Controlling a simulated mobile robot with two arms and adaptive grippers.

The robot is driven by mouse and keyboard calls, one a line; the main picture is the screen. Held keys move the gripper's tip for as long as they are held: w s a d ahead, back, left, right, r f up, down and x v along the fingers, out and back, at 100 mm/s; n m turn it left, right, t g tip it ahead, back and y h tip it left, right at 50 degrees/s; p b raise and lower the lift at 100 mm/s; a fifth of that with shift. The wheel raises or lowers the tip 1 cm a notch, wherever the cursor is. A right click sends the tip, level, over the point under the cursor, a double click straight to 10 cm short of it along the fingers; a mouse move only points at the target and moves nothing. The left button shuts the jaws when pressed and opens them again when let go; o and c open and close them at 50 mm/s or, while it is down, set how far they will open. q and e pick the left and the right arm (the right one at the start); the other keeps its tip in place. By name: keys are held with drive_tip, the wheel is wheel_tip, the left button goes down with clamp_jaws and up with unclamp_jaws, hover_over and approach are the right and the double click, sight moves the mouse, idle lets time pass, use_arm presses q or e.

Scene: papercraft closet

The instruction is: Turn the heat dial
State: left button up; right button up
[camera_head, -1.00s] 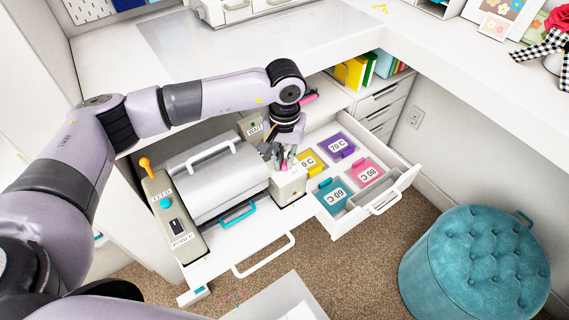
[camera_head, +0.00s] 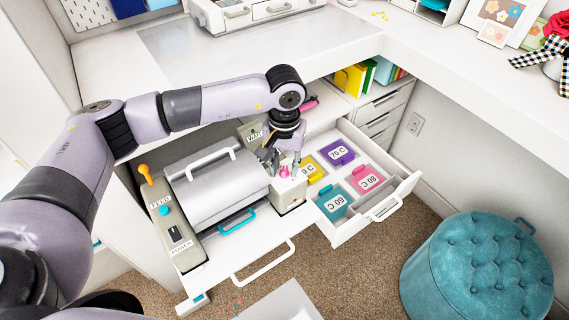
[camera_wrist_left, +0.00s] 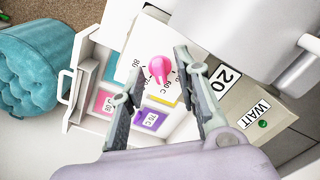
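My left gripper (camera_head: 282,168) is above the dial, pointing down. In the left wrist view its two fingers (camera_wrist_left: 158,92) are spread apart, with the knob between and just beyond the tips, and a gap on both sides. The grey machine (camera_head: 215,188) has a "WAIT" panel with a green light (camera_wrist_left: 263,124). My right gripper is not in view.
An open drawer (camera_head: 348,232) with colored temperature cards stands right of the machine. An orange lever (camera_head: 146,172) and a power switch are on its left end. A teal stool (camera_head: 478,265) is at right. The desk top (camera_head: 120,60) overhangs behind.

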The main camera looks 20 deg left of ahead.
sight(284, 169)
use_arm(q)
wheel_tip(284, 169, up, 12)
idle(0.6)
idle(0.5)
